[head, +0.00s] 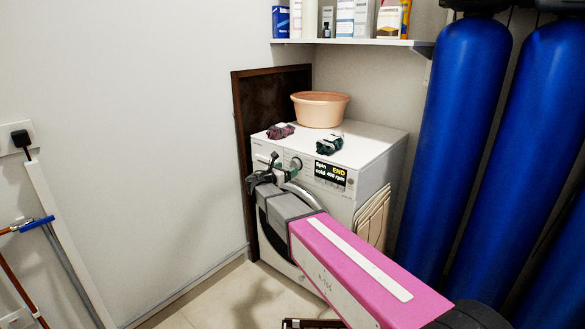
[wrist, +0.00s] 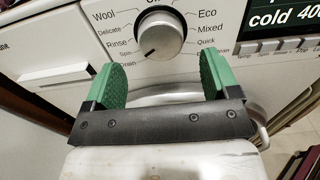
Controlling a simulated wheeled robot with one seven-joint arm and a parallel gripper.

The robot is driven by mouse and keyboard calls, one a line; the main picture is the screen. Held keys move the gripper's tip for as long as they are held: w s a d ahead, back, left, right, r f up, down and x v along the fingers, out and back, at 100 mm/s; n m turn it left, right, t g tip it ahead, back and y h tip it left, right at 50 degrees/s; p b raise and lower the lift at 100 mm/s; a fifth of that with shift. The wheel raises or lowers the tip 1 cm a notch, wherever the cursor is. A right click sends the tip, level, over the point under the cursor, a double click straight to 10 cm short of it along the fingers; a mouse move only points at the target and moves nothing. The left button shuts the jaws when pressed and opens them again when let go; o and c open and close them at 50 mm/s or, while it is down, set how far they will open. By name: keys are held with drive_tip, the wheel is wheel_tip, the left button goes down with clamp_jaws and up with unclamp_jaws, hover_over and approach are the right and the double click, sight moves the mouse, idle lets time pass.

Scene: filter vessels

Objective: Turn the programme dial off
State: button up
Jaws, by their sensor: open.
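The programme dial (wrist: 160,35) is a round silver knob on the front panel of a white washing machine (head: 368,147). In the wrist view its dark pointer mark is at the lower left, towards Spin and Drain, away from the partly cut-off top label. The dial also shows in the head view (head: 296,164). My gripper (wrist: 161,78) is open, with its green fingers apart below and to either side of the dial. Nothing is between the fingers. In the head view my gripper is at the machine's front panel. I cannot tell whether a finger touches the panel.
A peach basin (head: 320,110) and two dark cloth bundles (head: 280,131) (head: 330,145) sit on top. Blue vessels (head: 460,130) stand to the right. A shelf (head: 350,42) with bottles and boxes is above.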

sight(293, 166)
drive_tip(key=shift+x, duration=2.15)
drive_tip(key=shift+d, duration=0.1)
drive_tip(key=c, duration=0.9)
